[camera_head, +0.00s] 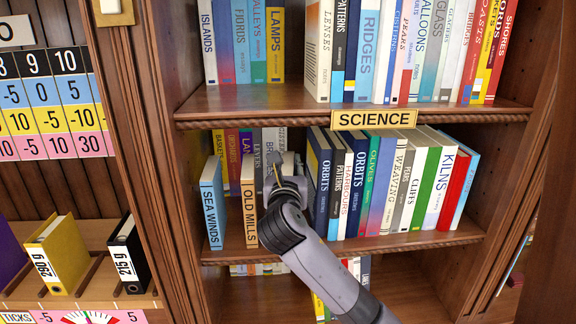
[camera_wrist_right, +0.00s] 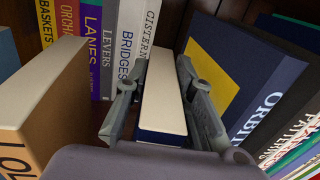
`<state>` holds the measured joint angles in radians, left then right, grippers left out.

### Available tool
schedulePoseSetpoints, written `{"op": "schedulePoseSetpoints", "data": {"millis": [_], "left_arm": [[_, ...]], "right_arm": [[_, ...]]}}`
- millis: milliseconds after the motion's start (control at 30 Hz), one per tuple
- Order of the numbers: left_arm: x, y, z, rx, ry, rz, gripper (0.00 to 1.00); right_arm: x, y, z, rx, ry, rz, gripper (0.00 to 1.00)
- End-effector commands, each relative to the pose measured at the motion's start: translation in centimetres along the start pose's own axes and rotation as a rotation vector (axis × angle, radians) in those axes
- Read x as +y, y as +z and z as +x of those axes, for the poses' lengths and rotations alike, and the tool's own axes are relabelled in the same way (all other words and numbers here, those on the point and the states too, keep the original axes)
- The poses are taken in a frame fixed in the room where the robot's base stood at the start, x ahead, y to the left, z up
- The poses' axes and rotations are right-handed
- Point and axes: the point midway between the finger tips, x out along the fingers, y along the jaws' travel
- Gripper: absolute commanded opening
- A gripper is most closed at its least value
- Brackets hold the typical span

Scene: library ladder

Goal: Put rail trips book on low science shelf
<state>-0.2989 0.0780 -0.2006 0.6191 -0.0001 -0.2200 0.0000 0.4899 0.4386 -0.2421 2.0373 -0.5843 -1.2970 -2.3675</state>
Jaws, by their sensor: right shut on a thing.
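My right gripper (camera_head: 279,184) reaches into the lower shelf (camera_head: 350,246), below the SCIENCE sign (camera_head: 377,119). In the right wrist view, its fingers (camera_wrist_right: 163,95) are shut on a book (camera_wrist_right: 163,103) with pale page edges and a dark blue cover. Its title cannot be read, so I cannot tell that it is the rail trips book. It is in the gap between the tan OLD MILLS book (camera_head: 249,208) and the dark blue ORBITS book (camera_head: 319,181). The gripper hides most of it in the head view. Whether it touches the board is hidden. My left gripper is not in view.
The blue SEA WINDS book (camera_head: 213,204) stands left of OLD MILLS. Several books stand behind the gap, including BRIDGES (camera_wrist_right: 127,50). The upper shelf (camera_head: 260,101) overhangs.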

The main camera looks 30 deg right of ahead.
Motion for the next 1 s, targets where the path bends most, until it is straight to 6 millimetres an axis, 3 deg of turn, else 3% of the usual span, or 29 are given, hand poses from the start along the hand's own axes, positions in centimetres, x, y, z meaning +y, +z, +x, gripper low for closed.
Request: {"op": "schedulePoseSetpoints", "data": {"millis": [133,167,433,800,1000], "left_arm": [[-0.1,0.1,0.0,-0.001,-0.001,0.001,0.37],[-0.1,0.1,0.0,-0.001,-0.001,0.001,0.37],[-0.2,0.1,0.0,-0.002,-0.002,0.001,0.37],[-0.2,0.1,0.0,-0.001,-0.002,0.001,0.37],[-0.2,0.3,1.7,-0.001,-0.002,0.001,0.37]], "right_arm": [[0.0,-0.1,0.0,-0.003,0.0,0.0,0.0],[0.0,-0.2,0.0,0.0,0.0,0.0,0.24],[0.0,-0.2,0.0,0.0,0.0,0.0,0.42],[0.0,0.1,-0.1,-0.001,0.001,0.002,0.43],[0.1,-0.3,-3.1,-0.004,0.004,0.002,0.43]]}}
